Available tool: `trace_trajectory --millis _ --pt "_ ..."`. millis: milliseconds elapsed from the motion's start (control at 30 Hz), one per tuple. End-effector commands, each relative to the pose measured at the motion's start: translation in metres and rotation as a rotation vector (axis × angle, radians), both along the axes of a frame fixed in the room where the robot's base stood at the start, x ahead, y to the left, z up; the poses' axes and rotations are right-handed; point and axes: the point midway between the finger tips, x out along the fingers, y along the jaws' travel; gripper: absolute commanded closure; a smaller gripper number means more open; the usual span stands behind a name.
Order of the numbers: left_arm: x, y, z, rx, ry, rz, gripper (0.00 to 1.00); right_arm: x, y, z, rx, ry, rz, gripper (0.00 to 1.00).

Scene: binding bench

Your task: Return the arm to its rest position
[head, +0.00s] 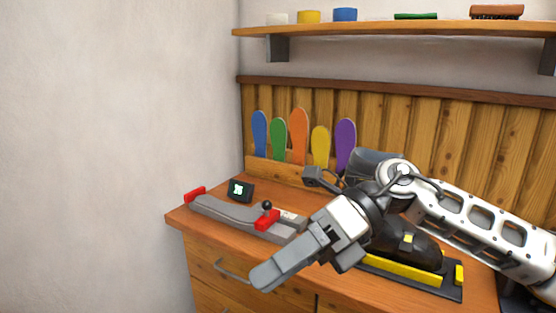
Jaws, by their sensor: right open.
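My right arm comes in from the right in the head view, over the bench. Its gripper (303,263) points down and to the left, in front of the bench's front edge. The gripper is open, and nothing shows between its fingers. My left gripper is not in view. The wooden bench (188,213) stands against the wall, and my right arm hides part of its top.
A grey device with a red lever (267,219) lies on the bench left of my arm, by a small dark display (240,190). A black boot-like item (412,243) on a black-and-yellow base (405,270) is partly hidden. Colored paddles (298,135) stand behind. A shelf (390,29) hangs above.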

Motion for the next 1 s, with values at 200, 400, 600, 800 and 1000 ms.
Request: trace_trajectory --millis 200,400,600,800,1000 --pt "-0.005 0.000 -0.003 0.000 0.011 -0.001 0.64 -0.003 0.044 0.005 0.445 0.503 -0.234 0.00" --pt "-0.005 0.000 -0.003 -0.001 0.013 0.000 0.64 0.037 0.026 -0.022 0.744 1.023 -0.581 0.00" --pt "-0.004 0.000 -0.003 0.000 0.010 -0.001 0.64 0.064 -0.030 -0.121 0.920 1.568 -1.030 0.00" --pt "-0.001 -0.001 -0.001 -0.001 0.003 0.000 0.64 0.025 -0.094 -0.252 0.956 2.046 -1.509 0.00" --pt "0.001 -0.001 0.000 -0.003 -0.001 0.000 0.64 -0.045 -0.133 -0.336 0.906 2.336 -1.855 0.00"
